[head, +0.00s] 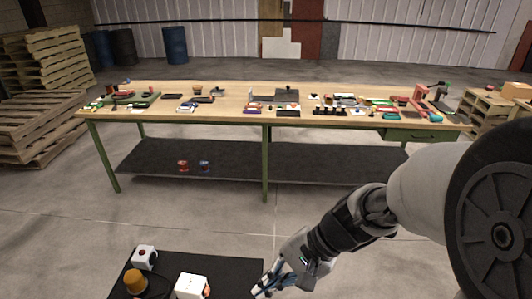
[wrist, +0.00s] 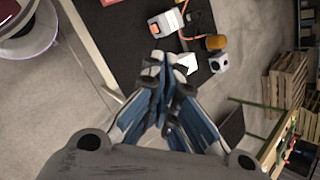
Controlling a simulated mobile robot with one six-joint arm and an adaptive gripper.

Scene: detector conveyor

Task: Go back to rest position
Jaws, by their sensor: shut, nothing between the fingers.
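My gripper (head: 268,287) is at the bottom of the head view, above the right edge of a dark flat surface (head: 235,270). In the wrist view my gripper (wrist: 163,62) has its blue fingers together at the tips, with nothing between them. The dark surface also shows in the wrist view (wrist: 112,32). On it are a white box-shaped device (head: 193,287), an orange-brown cylinder (head: 134,281) and a white cube with a dark round spot (head: 144,257). In the wrist view a pale object sits just beyond the fingertips, partly hidden by them.
A long workbench (head: 265,117) with green legs stands ahead, covered with many tools and parts. Its lower shelf holds two small cans (head: 183,165). Wooden pallets (head: 45,62) are stacked at the left, and barrels (head: 174,44) stand behind.

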